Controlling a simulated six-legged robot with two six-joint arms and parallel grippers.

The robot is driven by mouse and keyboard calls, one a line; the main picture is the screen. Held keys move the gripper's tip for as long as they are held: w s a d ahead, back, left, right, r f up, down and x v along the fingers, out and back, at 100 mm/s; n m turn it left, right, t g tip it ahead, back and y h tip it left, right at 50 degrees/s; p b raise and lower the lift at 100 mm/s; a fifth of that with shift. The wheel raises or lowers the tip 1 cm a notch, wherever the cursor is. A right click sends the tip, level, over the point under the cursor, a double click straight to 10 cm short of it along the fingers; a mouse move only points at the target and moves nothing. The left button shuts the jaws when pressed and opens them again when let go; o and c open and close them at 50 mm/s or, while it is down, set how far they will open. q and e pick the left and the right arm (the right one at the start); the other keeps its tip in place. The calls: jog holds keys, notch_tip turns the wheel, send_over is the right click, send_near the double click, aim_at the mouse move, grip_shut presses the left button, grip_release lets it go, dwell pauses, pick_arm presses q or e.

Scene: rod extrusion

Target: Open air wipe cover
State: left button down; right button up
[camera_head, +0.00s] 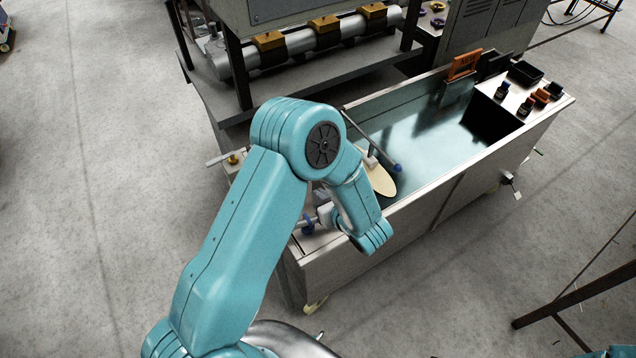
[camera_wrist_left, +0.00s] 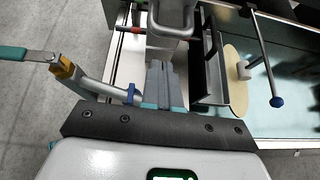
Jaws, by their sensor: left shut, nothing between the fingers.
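My left gripper (camera_wrist_left: 163,68) is shut and empty in the left wrist view, its grey fingers together over the near end of the water tank. A grey part with a loop-shaped handle (camera_wrist_left: 174,18) lies just beyond the fingertips; I cannot tell for sure whether it is the air wipe cover, or whether the fingers touch it. Next to it on the right is a dark upright frame (camera_wrist_left: 210,65), then a cream disc (camera_wrist_left: 235,80). In the head view my teal left arm hides the fingers and most of this end; the cream disc (camera_head: 381,180) shows past it. My right gripper is not in view.
The long metal tank (camera_head: 440,208) holds water. A rod with a blue knob (camera_head: 397,167) reaches over it. A brass valve (camera_head: 233,158) with a lever is at its left end. The extruder barrel (camera_head: 300,38) stands behind. Open floor lies to the left.

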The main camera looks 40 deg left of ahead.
pick_arm(q)
jog(key=shift+w+a+r+p, duration=0.15)
jog(key=shift+w+a+r, duration=0.15)
jog(key=shift+a, duration=0.3)
jog(key=shift+w+a+r+p, duration=0.2)
jog(key=shift+w+a, duration=0.1)
jog(key=shift+a, duration=0.25)
jog(key=shift+w+a+r+g+h, duration=0.15)
jog(key=shift+w+a+r+h, duration=0.05)
jog(key=shift+a+r+h, duration=0.25)
jog(key=shift+w+a+r+g+h, duration=0.15)
jog(key=shift+a+r+h, duration=0.2)
jog(key=shift+h, duration=0.2)
jog(key=shift+f, duration=0.1)
